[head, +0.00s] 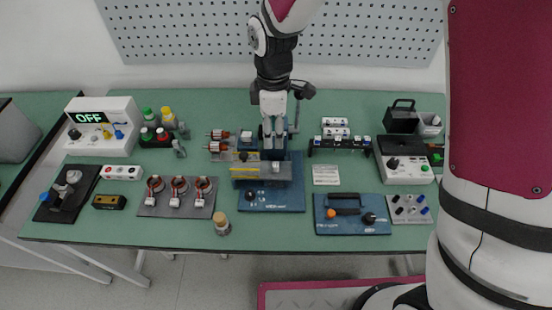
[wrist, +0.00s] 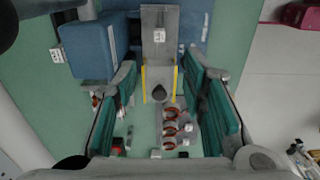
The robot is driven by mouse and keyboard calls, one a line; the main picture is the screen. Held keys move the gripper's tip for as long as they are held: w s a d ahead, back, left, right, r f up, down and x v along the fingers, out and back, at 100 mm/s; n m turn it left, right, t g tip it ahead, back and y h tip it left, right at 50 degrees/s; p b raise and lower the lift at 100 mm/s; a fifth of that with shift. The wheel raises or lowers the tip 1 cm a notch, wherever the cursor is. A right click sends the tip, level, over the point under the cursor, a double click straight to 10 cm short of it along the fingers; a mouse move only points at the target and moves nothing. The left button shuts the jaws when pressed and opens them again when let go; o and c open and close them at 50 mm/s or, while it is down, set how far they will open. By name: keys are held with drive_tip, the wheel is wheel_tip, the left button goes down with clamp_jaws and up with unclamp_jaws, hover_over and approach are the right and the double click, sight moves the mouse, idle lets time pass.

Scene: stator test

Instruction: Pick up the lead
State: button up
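I cannot single out a lead with certainty in either view. My gripper (head: 273,138) is above the blue-based fixture (head: 285,198) near the middle of the bench. In the wrist view my gripper (wrist: 165,115) shows two teal finger pads wide apart, with nothing held between them. Between and beyond the pads are a grey block with yellow edges, a dark round knob (wrist: 159,93) and several stators with red-brown rings. The stators stand on a grey plate (head: 150,210) left of the fixture in the head view. Small white parts sit at their fronts. My arm hides some of the fixture.
A white unit reading OFF (head: 103,125) stands at the left. Two red rotors (head: 218,134) lie left of my gripper. A rack (head: 340,145), a grey tester (head: 405,165) and a blue panel (head: 350,215) are at the right. A small jar (head: 221,224) stands near the front edge.

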hover_over(276, 165)
drive_tip(key=f, duration=0.3)
drive_tip(key=f+p, duration=0.1)
drive_tip(key=f, duration=0.3)
drive_tip(key=shift+a+f, duration=0.2)
drive_tip(key=shift+f, duration=0.1)
drive_tip(key=shift+d+f+p, duration=0.2)
drive_tip(key=shift+f+p, duration=0.4)
drive_tip(key=shift+f, duration=2.15)
clamp_jaws()
